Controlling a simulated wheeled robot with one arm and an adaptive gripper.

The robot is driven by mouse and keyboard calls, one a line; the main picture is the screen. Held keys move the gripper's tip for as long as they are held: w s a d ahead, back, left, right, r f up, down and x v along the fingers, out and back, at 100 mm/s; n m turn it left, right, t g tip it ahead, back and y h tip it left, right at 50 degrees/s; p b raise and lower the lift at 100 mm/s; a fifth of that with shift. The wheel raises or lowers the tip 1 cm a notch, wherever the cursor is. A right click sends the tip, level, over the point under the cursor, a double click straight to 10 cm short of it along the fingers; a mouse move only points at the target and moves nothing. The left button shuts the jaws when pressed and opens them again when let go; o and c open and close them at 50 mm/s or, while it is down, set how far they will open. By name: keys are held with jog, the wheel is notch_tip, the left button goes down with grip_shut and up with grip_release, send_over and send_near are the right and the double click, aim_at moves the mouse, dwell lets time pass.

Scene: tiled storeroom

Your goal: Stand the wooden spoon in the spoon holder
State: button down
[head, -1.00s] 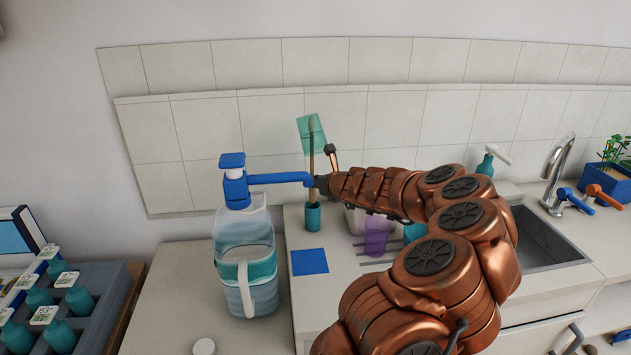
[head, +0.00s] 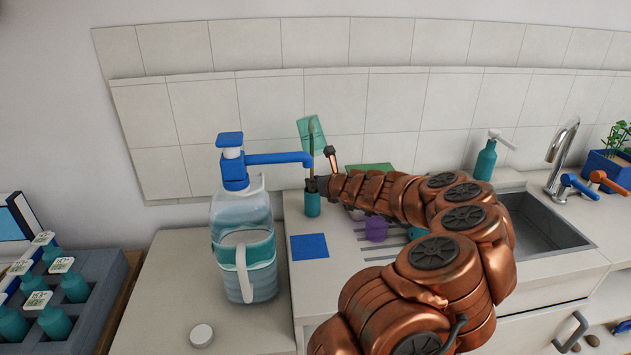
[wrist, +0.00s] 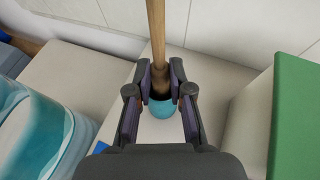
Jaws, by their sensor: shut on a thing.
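The wooden spoon (head: 312,145) stands upright, with its light handle (wrist: 156,30) rising out of my gripper in the wrist view. My gripper (head: 315,184) is shut on the spoon low down, close above the spoon holder. The spoon holder (head: 312,205) is a small teal cup on the counter. In the wrist view the holder (wrist: 162,108) lies just beyond my fingertips (wrist: 160,88), and the spoon's lower end is over or inside its dark opening. The fingers partly hide the rim, so the depth cannot be told.
A large water jug (head: 243,245) with a blue pump (head: 235,170) stands left, its spout reaching toward the spoon. A blue square (head: 309,246) lies before the holder. A purple cup (head: 376,229) and a green-topped object (wrist: 297,115) are at right. The sink (head: 540,225) is farther right.

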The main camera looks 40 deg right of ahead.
jog(key=c, duration=1)
grip_release()
jog(key=shift+s, duration=0.1)
jog(key=shift+v, duration=5.95)
